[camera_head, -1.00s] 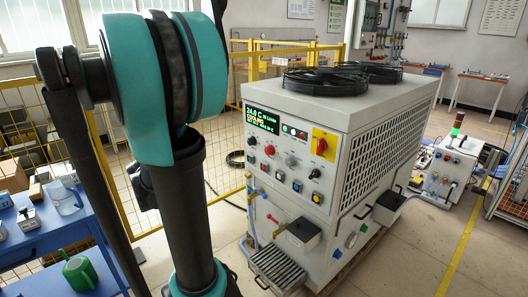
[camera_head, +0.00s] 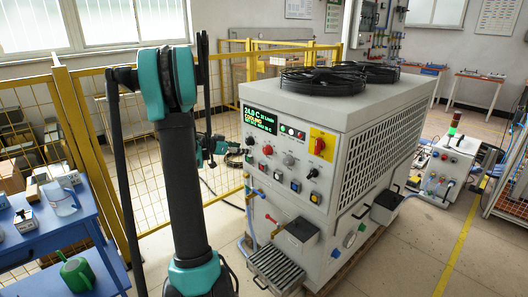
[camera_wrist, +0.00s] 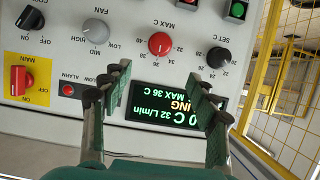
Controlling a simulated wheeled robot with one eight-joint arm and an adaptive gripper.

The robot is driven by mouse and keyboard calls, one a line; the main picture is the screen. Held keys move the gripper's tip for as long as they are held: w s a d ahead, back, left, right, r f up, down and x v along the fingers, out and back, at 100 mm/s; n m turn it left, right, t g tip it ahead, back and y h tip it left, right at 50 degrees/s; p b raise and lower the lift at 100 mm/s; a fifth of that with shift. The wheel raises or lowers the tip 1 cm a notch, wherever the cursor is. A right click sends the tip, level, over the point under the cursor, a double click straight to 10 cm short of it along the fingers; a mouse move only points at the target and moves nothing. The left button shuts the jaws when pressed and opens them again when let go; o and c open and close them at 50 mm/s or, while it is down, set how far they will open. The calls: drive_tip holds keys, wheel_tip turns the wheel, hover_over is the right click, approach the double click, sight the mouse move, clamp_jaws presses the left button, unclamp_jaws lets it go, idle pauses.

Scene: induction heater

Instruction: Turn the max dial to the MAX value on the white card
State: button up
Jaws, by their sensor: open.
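The max dial is a red knob (camera_wrist: 160,44) with the label "MAX C" by it on the heater's front panel. It also shows in the head view (camera_head: 268,150). The wrist view is upside down. My gripper (camera_wrist: 160,84) is open and empty, facing the panel, with its fingers apart on either side of the lit display (camera_wrist: 165,110). The dial is beyond the fingertips, between their lines. In the head view my gripper (camera_head: 232,148) is just left of the panel. The display reads "MAX 36 C". I cannot identify the white card.
A black SET C knob (camera_wrist: 218,57) and a grey FAN knob (camera_wrist: 95,61) flank the dial. A red main switch (camera_wrist: 18,80) is on a yellow plate. Yellow mesh fencing (camera_head: 225,100) stands behind my arm. A blue table (camera_head: 50,235) is at left.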

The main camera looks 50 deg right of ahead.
sight(264, 150)
drive_tip(key=x, duration=1.5)
drive_tip(key=shift+c, duration=0.6)
drive_tip(key=c, duration=1)
drive_tip(key=shift+c, duration=0.2)
drive_tip(key=n+g, duration=0.2)
drive_tip(key=n, duration=0.1)
drive_tip(key=shift+w+f, duration=0.1)
drive_tip(key=shift+w, duration=0.2)
drive_tip(key=shift+w+f+n+g, duration=0.1)
drive_tip(key=shift+n+g, duration=0.9)
drive_tip(key=shift+n, duration=0.5)
